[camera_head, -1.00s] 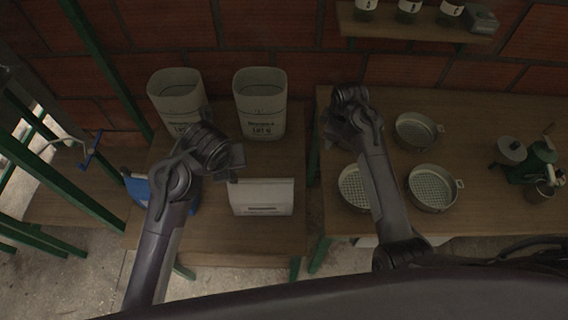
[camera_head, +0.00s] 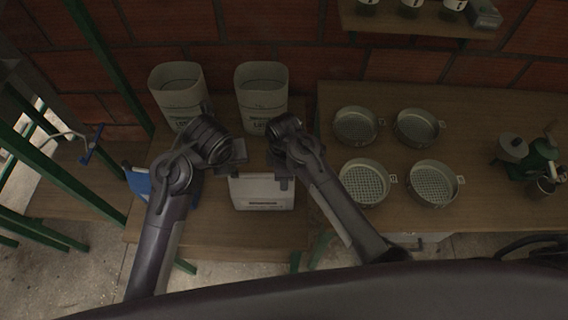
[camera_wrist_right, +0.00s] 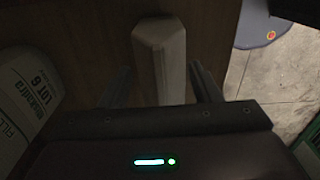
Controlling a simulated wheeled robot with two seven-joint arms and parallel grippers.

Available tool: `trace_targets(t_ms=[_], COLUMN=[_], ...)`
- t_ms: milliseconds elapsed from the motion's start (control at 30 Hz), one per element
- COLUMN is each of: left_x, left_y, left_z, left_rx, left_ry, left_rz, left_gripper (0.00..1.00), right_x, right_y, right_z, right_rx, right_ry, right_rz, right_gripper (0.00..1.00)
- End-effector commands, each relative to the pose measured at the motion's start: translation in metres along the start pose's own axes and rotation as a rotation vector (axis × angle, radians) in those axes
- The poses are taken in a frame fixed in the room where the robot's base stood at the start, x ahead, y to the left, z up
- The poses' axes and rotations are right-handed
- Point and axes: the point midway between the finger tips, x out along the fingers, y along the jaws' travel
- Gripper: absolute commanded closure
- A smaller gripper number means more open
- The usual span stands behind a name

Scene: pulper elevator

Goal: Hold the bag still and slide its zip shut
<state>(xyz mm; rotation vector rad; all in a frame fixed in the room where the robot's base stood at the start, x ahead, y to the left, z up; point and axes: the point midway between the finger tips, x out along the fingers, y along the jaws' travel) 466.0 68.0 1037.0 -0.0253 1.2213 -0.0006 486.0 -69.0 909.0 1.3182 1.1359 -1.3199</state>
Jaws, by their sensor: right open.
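The pale bag (camera_head: 262,193) stands on the left wooden table, a dark printed line across its front. Its narrow top shows in the right wrist view (camera_wrist_right: 160,55). My left gripper (camera_head: 238,160) is by the bag's upper left corner; whether it touches or grips the bag is unclear. My right gripper (camera_head: 281,172) is at the bag's upper right end. In the right wrist view its two fingers (camera_wrist_right: 162,86) are apart, one each side of the pale bag top. The zip and its slider cannot be made out.
Two tall pale sacks (camera_head: 180,90) (camera_head: 263,90) stand behind the bag by the brick wall. A blue object (camera_head: 138,183) is partly behind my left arm. Several round sieves (camera_head: 364,182) and a green grinder (camera_head: 541,158) are on the right table.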

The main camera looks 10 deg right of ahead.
Motion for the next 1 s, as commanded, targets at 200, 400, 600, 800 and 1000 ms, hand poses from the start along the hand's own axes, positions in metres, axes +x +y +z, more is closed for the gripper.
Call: trace_targets(t_ms=[200, 400, 600, 800, 1000], left_x=[-0.0001, 0.0000, 0.0000, 0.0000, 0.0005], left_y=[0.0000, 0.0000, 0.0000, 0.0000, 0.0002], left_z=[0.0000, 0.0000, 0.0000, 0.0000, -0.0001], left_rx=[0.000, 0.000, 0.000, 0.000, -0.004], left_ry=[0.000, 0.000, 0.000, 0.000, 0.000], left_rz=[0.000, 0.000, 0.000, 0.000, -0.001], left_gripper=[0.64, 0.64, 0.64, 0.64, 0.62], right_x=[0.0129, 0.0135, 0.0133, 0.0133, 0.0132], right_y=[0.0004, 0.0005, 0.0005, 0.0006, 0.0006], right_z=[0.0004, 0.0005, 0.0005, 0.0005, 0.0005], right_rx=[-0.001, 0.000, 0.000, 0.000, 0.000], right_ry=[0.000, 0.000, 0.000, 0.000, 0.000], right_rz=[0.001, 0.001, 0.002, 0.002, 0.002], right_gripper=[0.43, 0.43, 0.64, 0.90, 1.00])
